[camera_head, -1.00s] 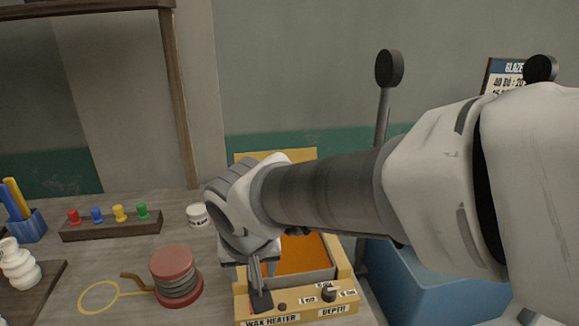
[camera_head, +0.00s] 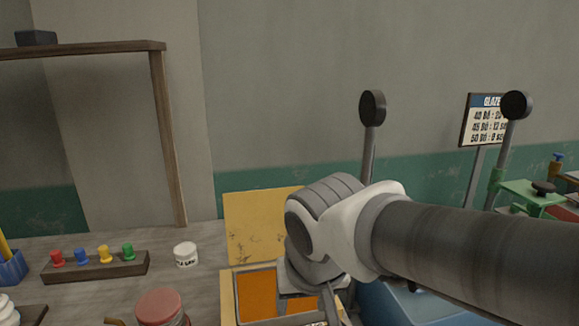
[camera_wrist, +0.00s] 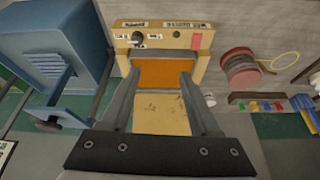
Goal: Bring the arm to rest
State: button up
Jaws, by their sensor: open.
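My gripper (camera_wrist: 158,100) shows in the wrist view with its two grey fingers spread apart and nothing between them. It is above the wax heater (camera_wrist: 165,38), a yellow box with an orange wax surface (camera_wrist: 160,72) and a yellow panel behind it. In the head view my arm reaches in from the right, and my wrist covers part of the heater (camera_head: 228,290); my fingertips are hidden there. The orange wax (camera_head: 257,293) shows to the left of my wrist.
A red spool (camera_head: 160,306), a white jar (camera_head: 186,254) and a rack of coloured pegs (camera_head: 95,267) stand left of the heater. Two upright posts and a glaze sign (camera_head: 484,120) stand behind my arm.

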jog(key=s+d, duration=0.3)
jog(key=d, duration=0.3)
jog(key=s+d+r+m+p, duration=0.1)
jog(key=s+d, duration=0.3)
jog(key=d, duration=0.2)
jog(key=shift+d+r+m+t+h, duration=0.2)
jog(key=shift+r+m+t+h, duration=0.1)
jog(key=shift+t+h, duration=0.1)
jog(key=shift+w, duration=0.1)
